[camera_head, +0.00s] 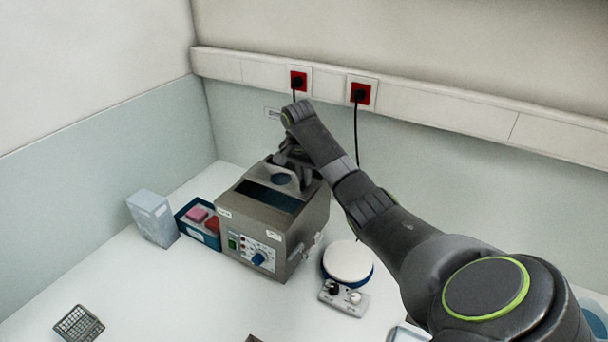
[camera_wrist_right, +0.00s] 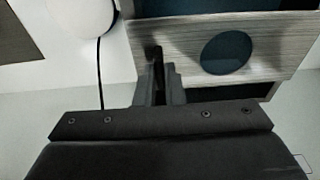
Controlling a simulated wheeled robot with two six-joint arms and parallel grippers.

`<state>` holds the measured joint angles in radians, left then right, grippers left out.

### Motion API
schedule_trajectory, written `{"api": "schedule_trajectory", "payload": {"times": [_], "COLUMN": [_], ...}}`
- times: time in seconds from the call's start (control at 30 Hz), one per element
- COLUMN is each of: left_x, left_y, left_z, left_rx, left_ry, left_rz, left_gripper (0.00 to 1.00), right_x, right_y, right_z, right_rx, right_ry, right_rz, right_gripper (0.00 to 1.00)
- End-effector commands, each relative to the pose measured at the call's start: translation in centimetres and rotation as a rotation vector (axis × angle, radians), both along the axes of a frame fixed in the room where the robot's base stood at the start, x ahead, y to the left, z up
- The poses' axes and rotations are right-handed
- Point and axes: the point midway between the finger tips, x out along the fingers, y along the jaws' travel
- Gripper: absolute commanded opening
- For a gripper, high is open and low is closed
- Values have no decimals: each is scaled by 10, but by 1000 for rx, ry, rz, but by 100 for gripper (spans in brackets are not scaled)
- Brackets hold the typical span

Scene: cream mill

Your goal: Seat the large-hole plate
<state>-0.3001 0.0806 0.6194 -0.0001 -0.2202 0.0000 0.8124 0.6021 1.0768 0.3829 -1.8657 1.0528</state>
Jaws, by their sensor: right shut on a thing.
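The large-hole plate (camera_wrist_right: 180,45) is brushed metal with one round hole, through which dark blue shows. In the head view the plate (camera_head: 262,174) lies over the back part of the grey metal bath (camera_head: 236,211), partly behind my gripper. The front part of the bath's top is an open dark blue well. My right gripper (camera_head: 290,160) is shut on the plate's edge; its fingers also show in the wrist view (camera_wrist_right: 159,78). A dark gap shows along the plate's near edge there. I cannot tell whether the plate rests flat on the rim. My left gripper is out of view.
A blue tray (camera_head: 190,229) with pink and red items and a pale box (camera_head: 153,218) stand left of the bath. A round-topped stirrer (camera_head: 347,262) stands at its right. A wire rack (camera_head: 79,324) lies front left. Red sockets (camera_head: 298,81) with cables are on the wall behind.

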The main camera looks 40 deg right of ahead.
Motion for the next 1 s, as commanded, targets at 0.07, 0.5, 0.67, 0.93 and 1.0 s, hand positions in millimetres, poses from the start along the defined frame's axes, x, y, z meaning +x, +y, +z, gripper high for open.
{"api": "schedule_trajectory", "payload": {"times": [0.07,0.5,0.67,0.93,1.0], "left_x": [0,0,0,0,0], "left_y": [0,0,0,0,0], "left_z": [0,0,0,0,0], "left_rx": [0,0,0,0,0], "left_ry": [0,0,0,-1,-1], "left_rz": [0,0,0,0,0], "left_gripper": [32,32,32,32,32], "right_x": [0,0,1,1,1], "right_y": [0,0,0,0,0], "right_z": [0,-3,-5,-5,-5], "right_rx": [-1,0,-1,-1,-1], "right_ry": [-1,-1,-1,-1,-1], "right_rz": [0,0,0,0,0], "right_gripper": [0,0,0,15,24]}}
